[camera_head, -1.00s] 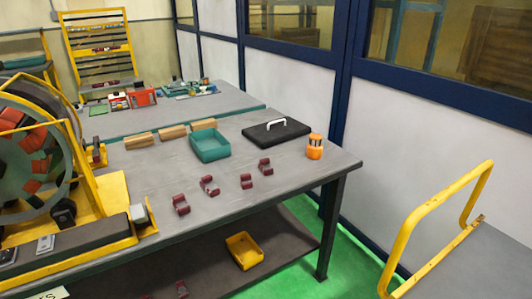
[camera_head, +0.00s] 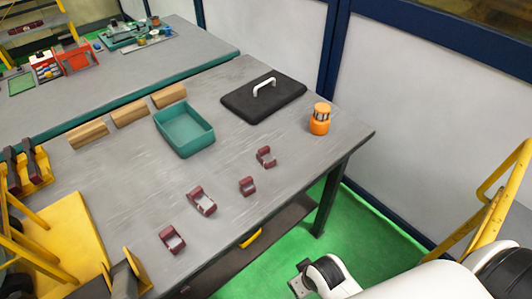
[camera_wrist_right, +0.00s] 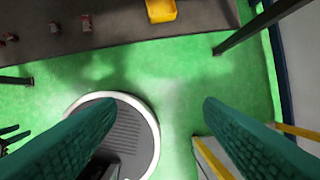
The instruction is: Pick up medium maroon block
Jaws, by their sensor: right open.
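Several maroon blocks lie in a loose row near the front edge of the grey table: one at the front left (camera_head: 172,240), a larger-looking one (camera_head: 202,200), a small one (camera_head: 247,186) and one farther back (camera_head: 266,157). I cannot tell for certain which is the medium one. My right gripper (camera_wrist_right: 160,105) is open and empty in the right wrist view, its two teal fingers over green floor. In the head view, my right arm enters at the lower right, beyond the table edge and apart from the blocks. My left gripper is not in view.
On the grey table (camera_head: 115,190) stand a teal bin (camera_head: 187,147), a black case (camera_head: 240,103) with a white handle, an orange cylinder (camera_head: 320,119) and wooden blocks (camera_head: 130,114). A yellow bin (camera_wrist_right: 161,10) sits on the lower shelf. Yellow rails (camera_head: 493,205) stand at right.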

